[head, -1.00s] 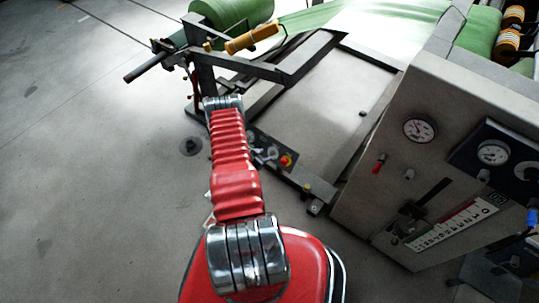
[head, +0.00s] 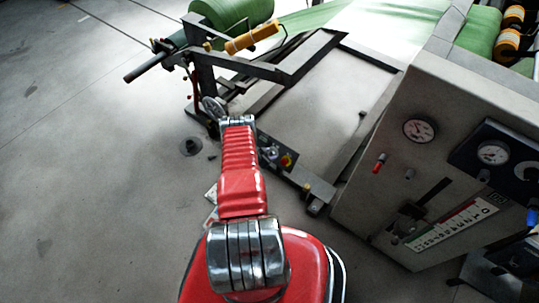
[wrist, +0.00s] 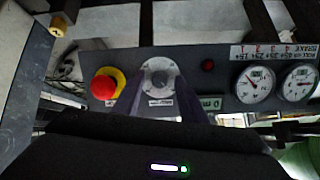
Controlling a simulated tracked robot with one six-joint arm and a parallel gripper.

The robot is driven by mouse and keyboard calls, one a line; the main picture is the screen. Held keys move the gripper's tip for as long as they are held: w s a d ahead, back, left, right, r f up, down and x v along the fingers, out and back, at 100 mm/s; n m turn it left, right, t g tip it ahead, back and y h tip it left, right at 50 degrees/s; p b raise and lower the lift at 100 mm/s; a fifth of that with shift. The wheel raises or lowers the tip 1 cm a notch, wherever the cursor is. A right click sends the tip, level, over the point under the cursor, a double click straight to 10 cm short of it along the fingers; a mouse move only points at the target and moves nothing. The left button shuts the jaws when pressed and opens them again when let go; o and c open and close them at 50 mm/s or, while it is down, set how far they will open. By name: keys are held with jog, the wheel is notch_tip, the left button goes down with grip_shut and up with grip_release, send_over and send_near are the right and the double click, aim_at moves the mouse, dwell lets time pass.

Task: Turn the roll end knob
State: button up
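In the wrist view a round grey knob (wrist: 158,76) sits on a dark control panel (wrist: 222,75), right of a red mushroom button (wrist: 103,85) on a yellow base. Its label below is too small to read. My gripper (wrist: 160,88) points at the knob. Its two dark fingers stand apart, one on each side of the lower part of the knob, and I cannot tell if they touch it. In the head view the panel (head: 270,152) with the red button (head: 287,160) is low on the machine frame.
Right of the knob are a small red lamp (wrist: 208,65) and two dials (wrist: 256,85). A big grey cabinet (head: 400,190) with gauges stands to the right in the head view. A green roll (head: 235,10) is at the back. The floor at left is clear.

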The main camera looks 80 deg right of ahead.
jog(key=shift+c, duration=0.2)
grip_shut()
jog(key=shift+m, duration=0.4)
jog(key=m+t, duration=0.1)
jog(key=m, duration=0.2)
jog(key=shift+s+a, duration=0.1)
jog(key=m+h, duration=0.1)
jog(key=m, duration=0.3)
jog(key=shift+s+a+f+m, duration=0.1)
jog(key=shift+m, duration=0.2)
jog(key=m+h, duration=0.1)
jog(key=m, duration=0.3)
jog(key=shift+a+f+m+t, duration=0.1)
jog(key=shift+m+t, duration=0.2)
jog(key=shift+s+a+f+m+h, duration=0.1)
jog(key=shift+m+h, duration=0.2)
jog(key=shift+m, duration=1.6)
